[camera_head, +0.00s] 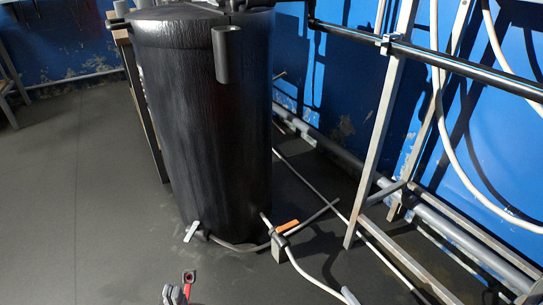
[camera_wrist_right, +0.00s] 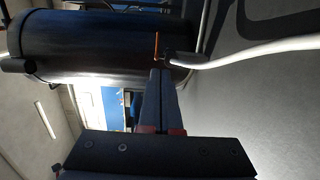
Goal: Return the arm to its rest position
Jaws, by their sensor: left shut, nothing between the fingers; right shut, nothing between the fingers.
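My left gripper (camera_head: 174,293) shows only partly at the bottom edge of the head view, grey with red parts. It is shut and empty, in front of the black tank (camera_head: 205,120). My right gripper (camera_wrist_right: 160,73) fills the lower middle of the right wrist view. Its dark fingers are shut with nothing between them. Past its tips in that view is the orange valve handle (camera_wrist_right: 156,46) at the tank's foot; I cannot tell the exact distance. I cannot make out the right gripper clearly in the head view.
The valve's orange handle (camera_head: 287,226) and a pale hose (camera_head: 313,277) lie right of the tank. A small pale lever (camera_head: 191,231) is at its base. A metal frame (camera_head: 377,130) and pipes line the blue wall at right. The floor (camera_head: 65,200) at left is clear.

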